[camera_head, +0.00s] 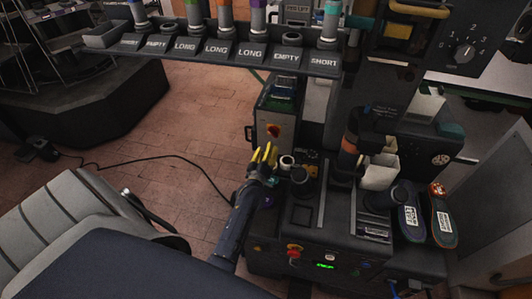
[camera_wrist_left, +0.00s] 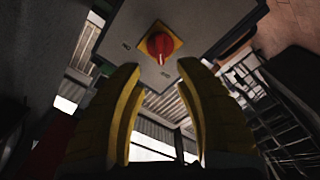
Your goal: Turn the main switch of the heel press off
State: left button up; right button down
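The main switch (camera_wrist_left: 160,45) is a red knob on a yellow square plate, set on a grey panel (camera_wrist_left: 190,22). In the left wrist view it lies just beyond and between my fingertips, and its grip ridge runs roughly up and down the picture. In the head view the switch (camera_head: 273,131) is a small red-orange spot on the side of a dark box. My left gripper (camera_head: 264,153) has yellow fingers, just below and left of the switch. Its fingers (camera_wrist_left: 156,68) are apart with nothing between them. My right gripper is in neither view.
A rack (camera_head: 220,55) with labelled slots and several coloured tools crosses the top. The heel press (camera_head: 345,235) fills the centre right, with buttons and a green display. Two shoe soles (camera_head: 441,214) lie at right. A grey padded seat (camera_head: 75,220) is at left. Brick floor lies between.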

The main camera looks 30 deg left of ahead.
pick_arm(q)
jog(key=shift+s+d, duration=0.2)
jog(key=shift+s, duration=0.4)
